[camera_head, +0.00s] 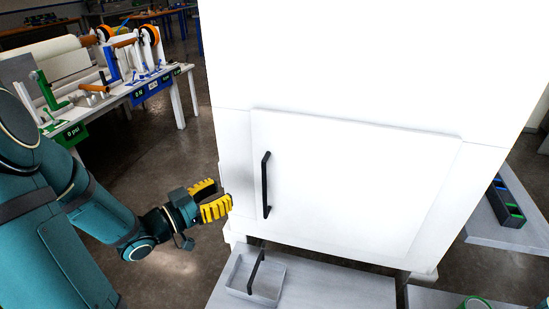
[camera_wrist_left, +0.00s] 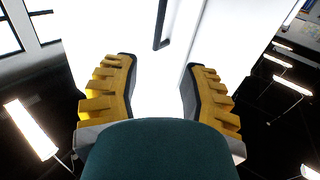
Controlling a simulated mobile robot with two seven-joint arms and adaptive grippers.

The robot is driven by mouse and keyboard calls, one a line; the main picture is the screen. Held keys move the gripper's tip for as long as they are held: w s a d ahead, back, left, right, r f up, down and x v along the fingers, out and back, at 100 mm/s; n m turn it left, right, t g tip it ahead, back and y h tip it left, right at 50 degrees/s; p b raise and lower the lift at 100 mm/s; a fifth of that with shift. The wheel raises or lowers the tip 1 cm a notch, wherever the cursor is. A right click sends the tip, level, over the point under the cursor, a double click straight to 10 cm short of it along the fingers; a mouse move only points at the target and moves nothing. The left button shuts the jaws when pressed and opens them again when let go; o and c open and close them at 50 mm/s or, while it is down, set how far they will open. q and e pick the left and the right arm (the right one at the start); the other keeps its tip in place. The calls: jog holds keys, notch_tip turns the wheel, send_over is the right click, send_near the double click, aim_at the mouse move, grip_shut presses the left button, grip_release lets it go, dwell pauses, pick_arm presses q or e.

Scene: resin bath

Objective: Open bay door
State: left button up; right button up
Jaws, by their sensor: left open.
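The bay door (camera_head: 350,180) is a flat white panel on the front of a tall white cabinet (camera_head: 320,50). It looks shut. A black vertical bar handle (camera_head: 266,185) is on the left part of the door. My left gripper (camera_head: 217,199) has yellow ridged fingers and is open and empty, just left of the cabinet and apart from the handle. In the left wrist view the open fingers (camera_wrist_left: 158,85) frame the white cabinet, with the lower end of the black handle (camera_wrist_left: 161,42) ahead, near the top. My right gripper is not in view.
A white shelf (camera_head: 340,292) juts out below the door, with a shallow tray (camera_head: 240,275) on it. A bench (camera_head: 180,72) with blue and green fixtures stands at the back left. A low table (camera_head: 480,225) with a dark bin (camera_head: 508,203) is at right.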

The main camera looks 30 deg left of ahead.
pick_arm(q)
jog(key=b+x, duration=0.1)
jog(key=x, duration=1.2)
jog(key=shift+d, duration=0.15)
jog(key=shift+w+r, duration=0.15)
grip_shut()
